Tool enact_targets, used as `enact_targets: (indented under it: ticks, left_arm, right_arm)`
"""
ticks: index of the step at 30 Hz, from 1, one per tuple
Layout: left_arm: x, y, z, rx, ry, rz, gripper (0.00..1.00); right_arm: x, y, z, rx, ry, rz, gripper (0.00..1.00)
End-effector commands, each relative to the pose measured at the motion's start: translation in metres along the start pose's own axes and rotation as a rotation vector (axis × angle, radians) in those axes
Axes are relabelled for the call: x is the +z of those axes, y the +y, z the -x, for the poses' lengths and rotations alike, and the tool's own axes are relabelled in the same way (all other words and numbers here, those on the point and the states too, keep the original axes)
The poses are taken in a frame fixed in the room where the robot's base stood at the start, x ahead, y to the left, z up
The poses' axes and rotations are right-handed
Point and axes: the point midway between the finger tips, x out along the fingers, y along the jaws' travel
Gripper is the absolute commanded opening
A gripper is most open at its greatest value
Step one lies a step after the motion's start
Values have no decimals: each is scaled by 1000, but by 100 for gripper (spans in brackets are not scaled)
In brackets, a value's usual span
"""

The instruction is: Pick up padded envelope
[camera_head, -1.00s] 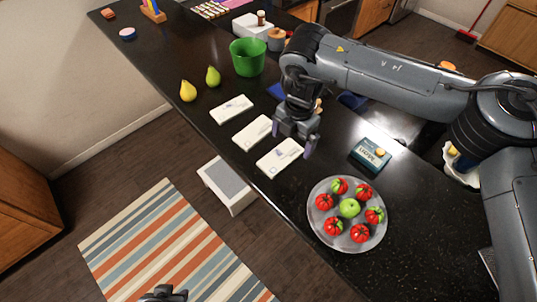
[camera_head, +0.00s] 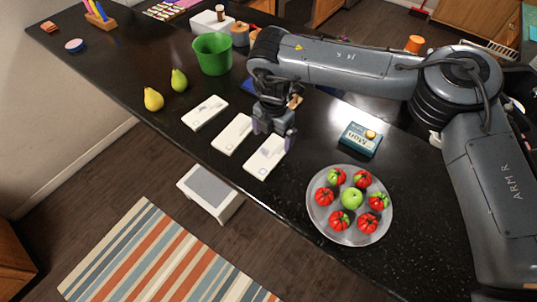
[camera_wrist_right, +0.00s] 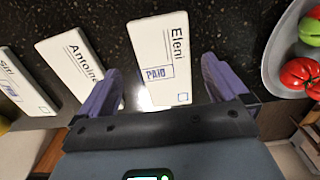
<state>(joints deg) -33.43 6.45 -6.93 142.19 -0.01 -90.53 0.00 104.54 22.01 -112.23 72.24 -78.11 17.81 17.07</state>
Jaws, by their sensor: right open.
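Three white padded envelopes lie in a row along the counter's front edge. The nearest envelope (camera_head: 265,156) is marked "Eleni" and "PAID" in the right wrist view (camera_wrist_right: 163,55). The middle envelope (camera_head: 231,134) reads "Antoine" in the right wrist view (camera_wrist_right: 73,58). The third envelope (camera_head: 205,112) shows partly at the wrist view's left edge (camera_wrist_right: 20,82). My right gripper (camera_head: 274,144) is open and empty, just over the Eleni envelope. In the right wrist view its fingers (camera_wrist_right: 160,85) stand to either side of that envelope. My left gripper is not in view.
A metal plate (camera_head: 318,217) with several tomatoes and a green apple is right of the envelopes. A blue box (camera_head: 358,140) lies behind it. Two pears (camera_head: 153,99) and a green pot (camera_head: 212,54) stand to the left. A stool (camera_head: 210,192) is below the counter.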

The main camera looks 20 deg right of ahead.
Motion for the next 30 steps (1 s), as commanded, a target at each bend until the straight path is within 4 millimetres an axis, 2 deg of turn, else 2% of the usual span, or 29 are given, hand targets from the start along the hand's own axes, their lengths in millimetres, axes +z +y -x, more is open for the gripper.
enact_targets:
  ticks: [9, 20, 30]
  left_arm:
    - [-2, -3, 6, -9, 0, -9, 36]
    - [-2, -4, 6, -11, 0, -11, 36]
    - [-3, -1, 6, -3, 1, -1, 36]
  right_arm:
    - [-1, -6, -39, -4, 1, 0, 100]
    - [-1, -5, -45, -2, 1, -1, 98]
    - [-1, -5, -45, -2, 0, 0, 48]
